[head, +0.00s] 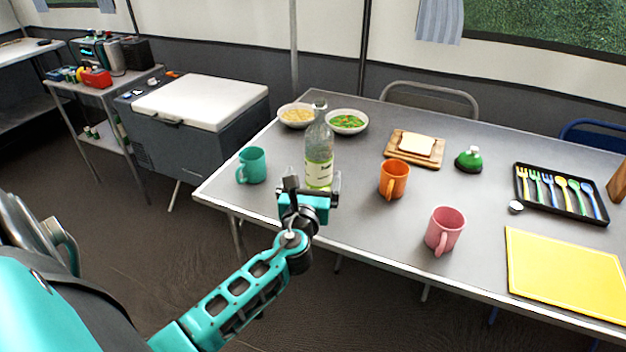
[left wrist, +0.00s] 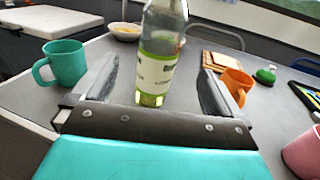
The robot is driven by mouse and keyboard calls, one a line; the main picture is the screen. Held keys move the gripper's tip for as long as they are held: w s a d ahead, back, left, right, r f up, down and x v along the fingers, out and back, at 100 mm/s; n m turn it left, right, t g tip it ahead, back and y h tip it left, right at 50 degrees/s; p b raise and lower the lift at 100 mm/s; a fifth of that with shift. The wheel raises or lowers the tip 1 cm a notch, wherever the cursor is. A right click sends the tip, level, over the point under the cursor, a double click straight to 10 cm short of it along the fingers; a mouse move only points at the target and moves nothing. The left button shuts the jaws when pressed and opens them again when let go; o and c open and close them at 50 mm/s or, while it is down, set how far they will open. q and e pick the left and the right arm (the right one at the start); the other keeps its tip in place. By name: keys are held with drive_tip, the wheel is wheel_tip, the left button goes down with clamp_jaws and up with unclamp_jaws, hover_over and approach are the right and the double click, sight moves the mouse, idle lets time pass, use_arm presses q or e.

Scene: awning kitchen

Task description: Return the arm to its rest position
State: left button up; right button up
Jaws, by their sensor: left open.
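My left gripper (head: 308,190) is at the near edge of the grey table (head: 290,222), its arm coming in from the lower left. In the left wrist view its two fingers (left wrist: 157,85) are spread apart. A clear bottle (head: 319,158) with a green and white label stands upright just beyond the gripper. In the left wrist view the bottle (left wrist: 160,60) shows between the fingers; I cannot tell whether they touch it. My right gripper is in neither view.
A teal mug (head: 252,166) stands left of the bottle; an orange mug (head: 394,180) and a pink mug (head: 444,231) stand right. Two bowls, bread on a board (head: 408,150), a cutlery tray (head: 560,190) and a yellow board (head: 566,266) fill the rest. A white-lidded cooler (head: 200,102) stands left.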

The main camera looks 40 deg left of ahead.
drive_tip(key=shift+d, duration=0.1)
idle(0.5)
use_arm(q)
drive_tip(key=s+d+f+n+g+h, duration=0.1)
drive_tip(key=s+d+f+n+g, duration=0.2)
drive_tip(key=s+n, duration=0.5)
drive_tip(key=s+d+f+n+g+h, duration=0.1)
drive_tip(key=s+f+n+g, duration=0.3)
drive_tip(key=n, duration=0.6)
drive_tip(key=s+d+n+g+h, duration=0.55)
drive_tip(key=s+d+n, duration=0.45)
drive_tip(key=s, duration=0.5)
drive_tip(key=w+d+f+t+h+p, duration=0.2)
drive_tip(key=w+d+f+t+p, duration=0.1)
drive_tip(key=w+t, duration=0.4)
drive_tip(key=shift+d+f+h+p, duration=0.4)
drive_tip(key=shift+f+p, duration=0.25)
drive_tip(key=shift+p, duration=0.2)
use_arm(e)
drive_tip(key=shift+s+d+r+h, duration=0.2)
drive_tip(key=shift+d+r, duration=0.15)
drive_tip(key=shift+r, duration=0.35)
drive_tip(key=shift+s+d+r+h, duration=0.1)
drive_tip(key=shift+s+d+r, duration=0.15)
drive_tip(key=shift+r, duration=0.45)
